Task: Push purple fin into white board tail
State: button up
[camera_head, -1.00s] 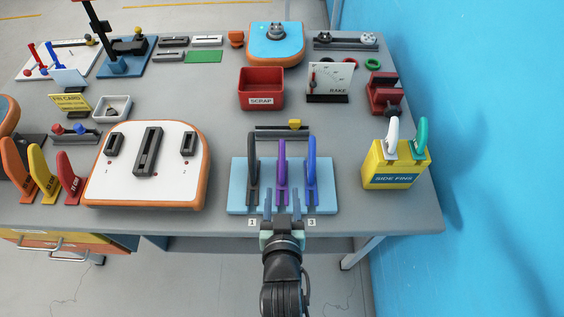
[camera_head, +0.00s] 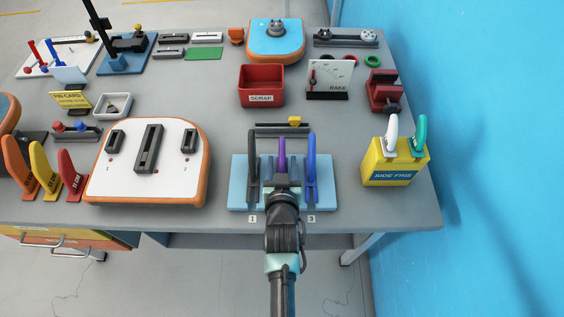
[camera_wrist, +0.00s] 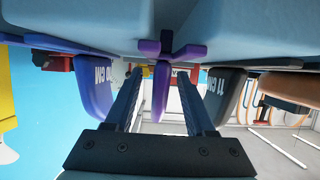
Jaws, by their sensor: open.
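The purple fin (camera_head: 282,153) stands in the light blue rack (camera_head: 239,190), between a black fin (camera_head: 253,160) and a blue fin (camera_head: 311,155). My gripper (camera_head: 282,178) is at the rack, in front of the purple fin, and hides its lower part. In the wrist view, the purple fin (camera_wrist: 161,88) shows between the two open fingers of my gripper (camera_wrist: 160,78), with no clear contact. The white board tail (camera_head: 115,182), with an orange rim, lies left of the rack. It has a long dark middle box (camera_head: 149,148) and two small side boxes.
Orange, yellow and red fins (camera_head: 70,175) stand left of the board. A yellow side-fins box (camera_head: 395,172) stands right of the rack, near the blue wall. A red scrap bin (camera_head: 261,87) is behind. Bare table lies between board and rack.

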grip_shut()
dwell(0.5)
